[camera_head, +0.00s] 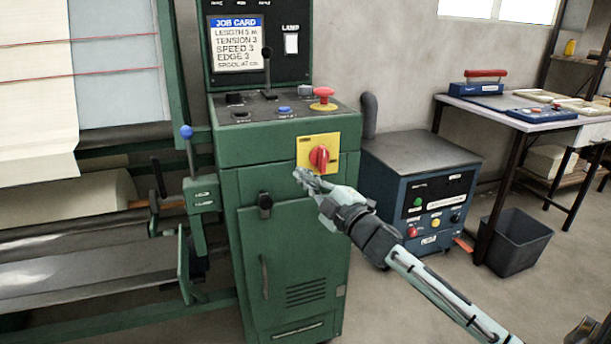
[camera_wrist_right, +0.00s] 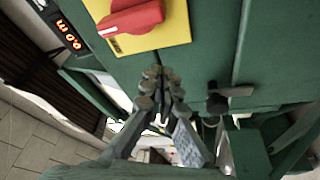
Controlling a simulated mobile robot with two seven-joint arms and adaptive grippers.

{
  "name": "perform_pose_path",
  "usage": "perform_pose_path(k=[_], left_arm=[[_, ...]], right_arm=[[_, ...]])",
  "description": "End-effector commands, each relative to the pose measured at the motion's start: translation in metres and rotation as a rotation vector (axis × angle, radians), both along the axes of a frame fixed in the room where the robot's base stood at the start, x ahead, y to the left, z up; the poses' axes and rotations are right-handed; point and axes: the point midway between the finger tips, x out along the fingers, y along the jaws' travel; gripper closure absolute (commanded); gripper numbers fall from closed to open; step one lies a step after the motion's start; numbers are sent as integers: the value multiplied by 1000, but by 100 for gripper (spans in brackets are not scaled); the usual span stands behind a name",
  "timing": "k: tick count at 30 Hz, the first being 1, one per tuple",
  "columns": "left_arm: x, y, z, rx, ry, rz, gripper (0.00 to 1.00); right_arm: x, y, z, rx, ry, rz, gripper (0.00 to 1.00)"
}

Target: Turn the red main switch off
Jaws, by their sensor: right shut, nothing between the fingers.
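The red main switch (camera_head: 319,158) is a rotary knob on a yellow plate (camera_head: 304,146) on the front of the green control cabinet (camera_head: 237,161). In the right wrist view the red knob (camera_wrist_right: 131,19) shows large near the top, with its yellow plate (camera_wrist_right: 180,22) around it. My right gripper (camera_head: 299,174) is shut and empty, just below and left of the knob in the head view. In the right wrist view its fingertips (camera_wrist_right: 161,74) are below the plate, apart from the knob. My left gripper is not in view.
A red mushroom button (camera_head: 323,93) and a black lever (camera_head: 266,65) are on the cabinet top. A blue unit (camera_head: 428,203) stands right of the cabinet. A dark bin (camera_head: 515,243) is under the table (camera_head: 545,122). Rollers and a blue-knobbed lever (camera_head: 188,140) are at left.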

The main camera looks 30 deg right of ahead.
Motion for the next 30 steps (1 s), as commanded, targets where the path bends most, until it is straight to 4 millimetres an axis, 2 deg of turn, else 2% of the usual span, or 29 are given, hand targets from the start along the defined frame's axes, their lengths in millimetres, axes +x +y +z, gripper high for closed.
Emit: perform_pose_path(k=[2, 6, 12, 20, 30], left_arm=[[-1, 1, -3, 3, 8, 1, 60], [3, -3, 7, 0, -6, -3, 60], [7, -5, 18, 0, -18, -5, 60], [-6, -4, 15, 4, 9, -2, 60], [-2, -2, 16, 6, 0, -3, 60]], right_arm=[[-19, -1, -4, -3, 6, 1, 100], [-47, -4, -4, -2, 5, 2, 100], [-77, -7, -2, -1, 2, 2, 100], [-90, -8, 0, -2, 1, 2, 100], [-90, -8, 0, -1, -1, 3, 100]])
